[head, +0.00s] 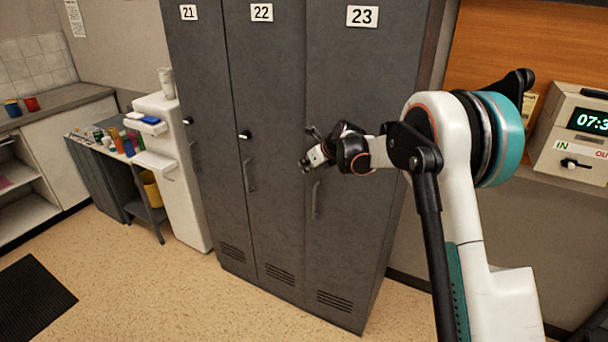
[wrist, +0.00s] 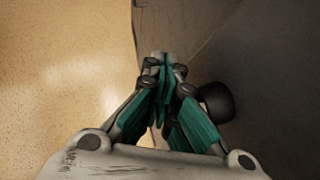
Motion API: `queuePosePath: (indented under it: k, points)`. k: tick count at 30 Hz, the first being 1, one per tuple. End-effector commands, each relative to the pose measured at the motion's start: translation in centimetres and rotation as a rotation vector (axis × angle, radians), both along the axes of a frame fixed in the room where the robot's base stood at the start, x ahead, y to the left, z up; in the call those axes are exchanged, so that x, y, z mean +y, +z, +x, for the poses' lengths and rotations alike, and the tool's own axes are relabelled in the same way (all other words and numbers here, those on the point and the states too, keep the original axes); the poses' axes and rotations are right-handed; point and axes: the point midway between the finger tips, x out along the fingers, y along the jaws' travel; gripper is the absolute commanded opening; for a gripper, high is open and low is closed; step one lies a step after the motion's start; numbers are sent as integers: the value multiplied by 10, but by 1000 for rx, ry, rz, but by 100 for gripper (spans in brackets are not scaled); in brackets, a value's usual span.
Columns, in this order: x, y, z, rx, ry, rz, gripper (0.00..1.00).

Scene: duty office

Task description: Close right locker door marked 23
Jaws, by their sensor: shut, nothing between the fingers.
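The grey locker door marked 23 (head: 350,245) is the rightmost of three tall doors in the head view. It looks flush, or nearly flush, with its neighbour; I cannot tell if a small gap remains. Its number plate (head: 362,16) is at the top, and its bar handle (head: 316,200) shows below my gripper. My gripper (head: 306,166) is shut and empty, in front of the door's left part at handle height. In the wrist view its closed fingers (wrist: 161,68) are near a dark grey surface with a dark round knob (wrist: 214,101) beside them. Contact is unclear.
Locker doors 22 (head: 268,210) and 21 (head: 205,150) stand to the left and look shut. A beige clock unit (head: 575,140) is at right. The floor before the lockers is clear.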

Motion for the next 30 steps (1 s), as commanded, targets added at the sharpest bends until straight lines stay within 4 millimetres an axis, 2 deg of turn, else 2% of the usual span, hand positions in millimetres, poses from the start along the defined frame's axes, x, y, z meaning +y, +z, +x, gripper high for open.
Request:
queuePosePath:
  k: [3, 10, 30]
  points:
    - [-6, 0, 14, 0, -1, 1, 0]
    - [-12, 0, 27, -1, -3, 1, 0]
    - [-19, 0, 26, -3, -6, -4, 0]
